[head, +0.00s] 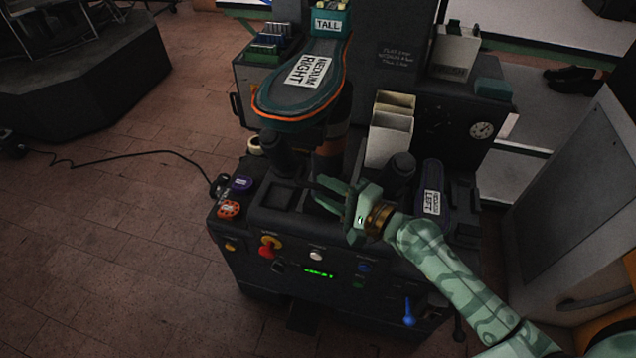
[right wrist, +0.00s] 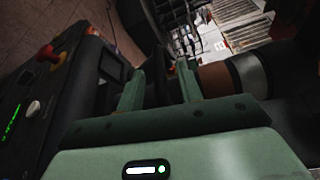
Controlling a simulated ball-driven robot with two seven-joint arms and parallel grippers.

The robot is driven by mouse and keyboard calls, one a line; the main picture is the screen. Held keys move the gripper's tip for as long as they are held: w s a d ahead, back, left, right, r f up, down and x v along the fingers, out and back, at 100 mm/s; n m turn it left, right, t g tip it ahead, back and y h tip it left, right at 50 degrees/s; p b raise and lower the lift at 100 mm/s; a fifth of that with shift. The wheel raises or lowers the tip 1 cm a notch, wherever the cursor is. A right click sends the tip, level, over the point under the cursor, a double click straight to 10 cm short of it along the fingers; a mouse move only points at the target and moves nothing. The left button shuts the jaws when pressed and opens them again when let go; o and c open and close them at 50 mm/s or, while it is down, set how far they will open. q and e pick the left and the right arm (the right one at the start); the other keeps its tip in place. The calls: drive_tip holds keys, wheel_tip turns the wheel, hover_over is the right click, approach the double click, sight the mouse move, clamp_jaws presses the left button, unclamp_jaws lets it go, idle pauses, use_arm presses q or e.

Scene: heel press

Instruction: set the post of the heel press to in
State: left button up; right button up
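The heel press (head: 240,262) is a dark machine in the middle of the head view. A dark upright post (head: 331,148) with an orange-brown band stands under the sole plate labelled MEDIUM RIGHT (head: 275,98). The plate hides its top. A banded brown and white cylinder, which looks like this post (right wrist: 217,79), shows just beyond the fingers in the right wrist view. My right gripper (head: 322,194) is open in front of the post's foot, its fingers (right wrist: 160,88) apart. Something dark shows between them; I cannot tell if they touch it. My left gripper is out of view.
Dark knobbed handles (head: 281,158) flank the post. A second form labelled LEFT (head: 447,202) stands at the right. The front panel has a red-yellow knob (head: 270,246), a green display (head: 318,273) and a blue lever (head: 409,313). A grey cabinet (head: 575,215) stands close at the right.

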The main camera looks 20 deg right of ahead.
drive_tip(key=shift+x, duration=1.5)
clamp_jaws()
use_arm(q)
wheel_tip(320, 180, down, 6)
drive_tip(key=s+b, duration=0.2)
drive_tip(key=b, duration=0.4)
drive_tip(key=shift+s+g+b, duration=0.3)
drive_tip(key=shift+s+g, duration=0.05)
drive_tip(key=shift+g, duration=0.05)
use_arm(e)
drive_tip(key=w+d, duration=0.7)
drive_tip(key=w, duration=0.3)
drive_tip(key=shift+w+d, duration=0.2)
drive_tip(key=shift+w, duration=0.2)
unclamp_jaws()
